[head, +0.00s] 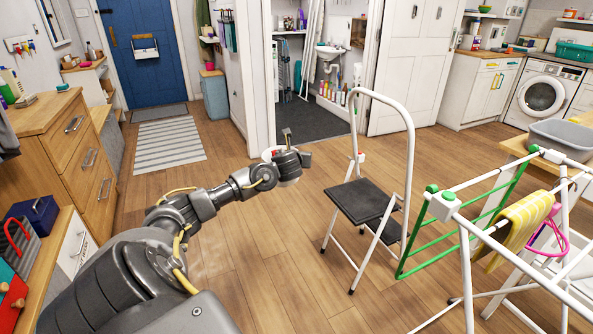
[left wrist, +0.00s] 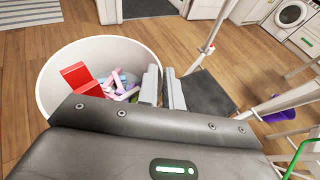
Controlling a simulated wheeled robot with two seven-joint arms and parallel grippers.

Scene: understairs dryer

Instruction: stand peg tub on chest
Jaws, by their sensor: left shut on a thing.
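The peg tub (left wrist: 52,82) is a round white tub holding several coloured pegs (left wrist: 122,84) and a red piece (left wrist: 77,75). My left gripper (left wrist: 163,88) is shut on its right rim in the left wrist view. In the head view my left gripper (head: 288,152) is stretched out over the open floor and hides most of the tub, whose pale and red edge (head: 268,154) shows beside it. A wooden chest of drawers (head: 85,150) stands at the left, apart from the gripper. My right gripper is in neither view.
A step stool (head: 365,200) with a white frame stands just right of the gripper. A drying rack (head: 470,235) with a yellow cloth (head: 520,228) fills the lower right. A striped rug (head: 168,143) lies before the blue door (head: 143,50). The wooden floor between chest and stool is clear.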

